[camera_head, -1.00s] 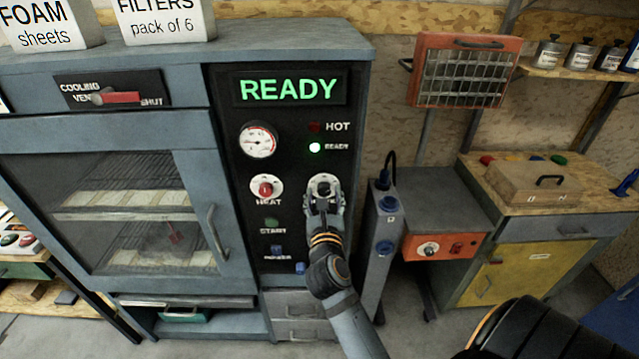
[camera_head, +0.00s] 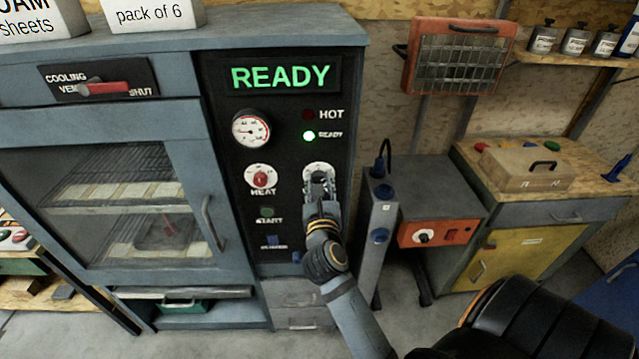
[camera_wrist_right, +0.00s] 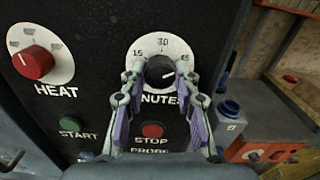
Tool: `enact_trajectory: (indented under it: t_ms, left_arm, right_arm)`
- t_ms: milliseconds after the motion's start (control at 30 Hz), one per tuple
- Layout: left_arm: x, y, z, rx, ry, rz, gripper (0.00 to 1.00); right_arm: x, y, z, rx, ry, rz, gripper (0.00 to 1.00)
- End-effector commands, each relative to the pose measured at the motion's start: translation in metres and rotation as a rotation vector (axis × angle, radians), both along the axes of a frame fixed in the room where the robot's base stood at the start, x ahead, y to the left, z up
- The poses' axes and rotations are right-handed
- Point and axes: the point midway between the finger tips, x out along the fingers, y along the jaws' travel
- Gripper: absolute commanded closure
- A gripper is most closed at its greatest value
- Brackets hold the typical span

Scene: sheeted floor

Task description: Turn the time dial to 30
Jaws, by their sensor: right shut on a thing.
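The time dial (camera_wrist_right: 163,46) is a white round face marked 15, 30 and 45 with a black knob (camera_wrist_right: 158,72) at its centre. The white line on the knob appears to point right, toward the 45 side. My right gripper (camera_head: 320,183) has one finger on each side of the knob and is shut on it. The fingers cover the dial's left and right edges and part of the word MINUTES. My left gripper is not in view.
The red HEAT knob (camera_head: 261,179) is left of the dial. Below are the green START button (camera_wrist_right: 71,124) and the red STOP button (camera_wrist_right: 152,130). The green READY display (camera_head: 281,77) is lit. A grey post (camera_head: 378,235) with blue sockets stands close to the right.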

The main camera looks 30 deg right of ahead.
Motion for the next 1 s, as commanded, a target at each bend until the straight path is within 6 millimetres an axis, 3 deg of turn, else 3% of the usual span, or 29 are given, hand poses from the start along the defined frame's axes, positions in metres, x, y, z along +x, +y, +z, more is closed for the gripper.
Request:
enact_trajectory:
  t_ms: [367,1000]
  left_arm:
    - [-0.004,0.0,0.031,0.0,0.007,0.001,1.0]
    - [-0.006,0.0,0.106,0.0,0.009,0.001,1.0]
  right_arm:
    - [0.0,0.0,0.005,-0.156,0.099,0.001,1.0]
    - [0.0,0.0,0.005,-0.654,0.401,0.001,1.0]
